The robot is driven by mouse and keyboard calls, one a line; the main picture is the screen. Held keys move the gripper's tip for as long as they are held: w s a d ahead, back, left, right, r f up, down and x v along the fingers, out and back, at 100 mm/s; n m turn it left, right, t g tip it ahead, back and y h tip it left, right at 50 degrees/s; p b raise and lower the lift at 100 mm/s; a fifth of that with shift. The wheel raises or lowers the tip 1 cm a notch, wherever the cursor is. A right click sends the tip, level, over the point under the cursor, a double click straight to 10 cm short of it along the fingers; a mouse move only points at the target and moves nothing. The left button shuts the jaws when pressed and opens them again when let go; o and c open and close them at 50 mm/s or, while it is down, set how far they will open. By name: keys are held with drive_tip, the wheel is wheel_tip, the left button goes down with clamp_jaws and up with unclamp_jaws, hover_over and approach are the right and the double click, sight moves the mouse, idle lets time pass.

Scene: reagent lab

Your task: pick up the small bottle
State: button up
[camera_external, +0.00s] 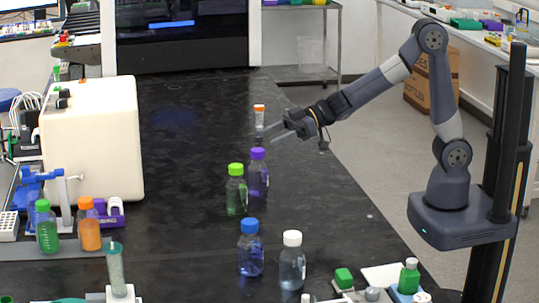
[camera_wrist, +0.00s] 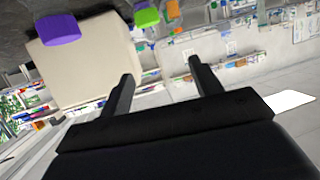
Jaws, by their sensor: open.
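The smallest bottle on the black bench is a slim one with an orange cap and a pale body (camera_external: 259,118). It stands upright toward the back of the bench. My gripper (camera_external: 268,135) is open and empty, reaching in from the right. In the external view its fingertips show just below and right of the small bottle; the gap in depth is hard to judge. In the wrist view my gripper's two fingers (camera_wrist: 160,70) are spread with nothing between them. An orange patch (camera_wrist: 172,10) shows at the top there; I cannot tell whether it is the small bottle.
A purple-capped bottle (camera_external: 258,174) and a green-capped bottle (camera_external: 236,191) stand in front of my gripper. A blue-capped bottle (camera_external: 250,250) and a white-capped bottle (camera_external: 292,263) stand nearer. A large white box (camera_external: 93,140) is at left. Bench around the small bottle is clear.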

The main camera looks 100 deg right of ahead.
drive_tip(key=s+d+m+h, duration=0.25)
drive_tip(key=s+d, duration=0.35)
drive_tip(key=d, duration=0.3)
approach(253, 157)
drive_tip(key=w+f, duration=0.2)
drive_tip(key=w, duration=0.1)
drive_tip(key=w+f, duration=0.1)
drive_tip(key=shift+w+d, duration=0.15)
drive_tip(key=shift+d, duration=0.25)
drive_tip(key=shift+r+x, duration=0.15)
drive_tip(key=shift+x, duration=0.75)
drive_tip(key=shift+r+x, duration=0.15)
drive_tip(key=shift+x, duration=0.75)
drive_tip(key=shift+r+x, duration=0.2)
drive_tip(key=shift+x, duration=0.7)
drive_tip(key=shift+w+d, duration=0.15)
clamp_jaws()
